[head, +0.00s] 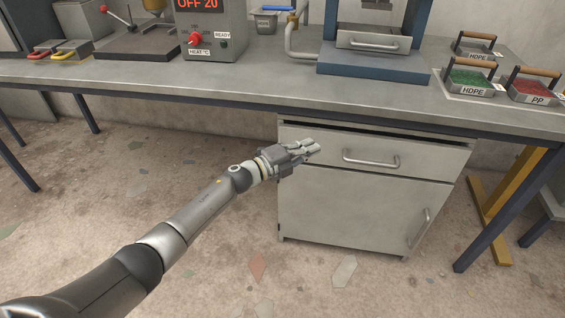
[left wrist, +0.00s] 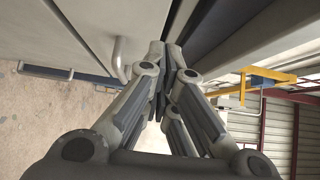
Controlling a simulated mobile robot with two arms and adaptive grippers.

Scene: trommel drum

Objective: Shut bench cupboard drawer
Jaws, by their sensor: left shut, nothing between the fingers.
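The bench cupboard (head: 345,205) is grey and stands under the bench. Its top drawer (head: 425,160) has a bar handle (head: 371,160) and stands slightly out, with a dark gap along its top edge. My left gripper (head: 316,147) is shut and empty at the left part of the drawer front, left of the handle. I cannot tell whether it touches the front. In the left wrist view the shut fingertips (left wrist: 163,50) are close to the drawer front (left wrist: 140,18), and the handle (left wrist: 119,60) shows to their left. My right gripper is not in view.
The cupboard door (head: 340,210) below the drawer is closed. The bench top (head: 270,85) overhangs the drawer. On it are a control box (head: 212,50), a blue-based press (head: 370,65) and labelled trays (head: 468,82). The floor (head: 210,270) before the cupboard is clear.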

